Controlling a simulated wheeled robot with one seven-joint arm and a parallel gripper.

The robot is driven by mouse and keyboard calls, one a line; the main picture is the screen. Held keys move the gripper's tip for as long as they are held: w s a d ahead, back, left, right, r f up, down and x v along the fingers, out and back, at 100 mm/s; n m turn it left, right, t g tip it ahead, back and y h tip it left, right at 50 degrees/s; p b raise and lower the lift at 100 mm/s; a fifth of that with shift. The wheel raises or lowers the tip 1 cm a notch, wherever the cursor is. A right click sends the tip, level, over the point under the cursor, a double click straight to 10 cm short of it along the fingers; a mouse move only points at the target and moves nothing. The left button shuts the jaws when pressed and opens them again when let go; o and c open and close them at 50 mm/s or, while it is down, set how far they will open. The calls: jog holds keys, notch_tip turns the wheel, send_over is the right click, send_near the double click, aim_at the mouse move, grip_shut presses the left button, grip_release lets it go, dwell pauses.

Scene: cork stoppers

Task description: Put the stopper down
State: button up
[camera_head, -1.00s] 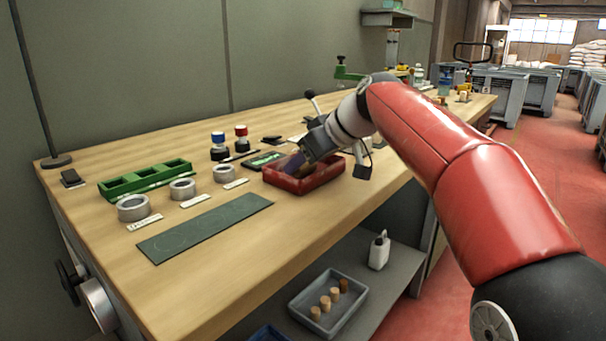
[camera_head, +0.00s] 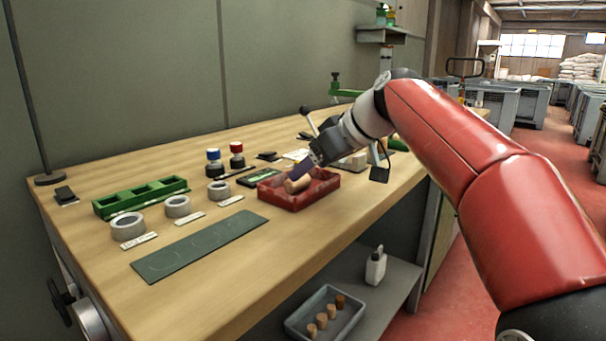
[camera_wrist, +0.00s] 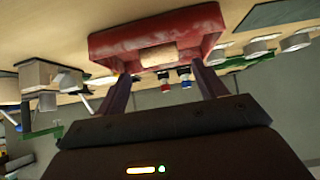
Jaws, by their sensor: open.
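A pale cork stopper (camera_head: 298,184) is in the red tray (camera_head: 291,203) on the workbench. In the wrist view, the stopper (camera_wrist: 158,55) lies crosswise against the red tray (camera_wrist: 110,42), beyond my fingertips. My gripper (camera_head: 302,170) is at the tray, tilted down close behind the stopper. In the wrist view, my gripper (camera_wrist: 162,73) has its two dark purple fingers spread wide with nothing between them. The head view does not show clearly whether a finger touches the stopper.
A green mat (camera_head: 200,245) with faint circles lies left of the tray. Grey rings (camera_head: 178,206), a green rack (camera_head: 140,196) and two stamps (camera_head: 237,155) stand nearby. Below, a grey bin (camera_head: 325,314) holds several corks. The bench's front strip is clear.

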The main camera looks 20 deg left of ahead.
jog(key=v, duration=0.7)
jog(key=s+d+f+m+t+h, duration=0.2)
jog(key=s+d+f+m+h, duration=0.6)
jog(key=s+d+f, duration=1.6)
notch_tip(320, 180, down, 4)
jog(key=d+m, duration=0.2)
jog(key=m, duration=0.3)
jog(key=shift+s+m+h, duration=0.3)
jog(key=shift+s, duration=0.1)
jog(key=shift+d+r, duration=0.1)
jog(key=shift+r, duration=0.05)
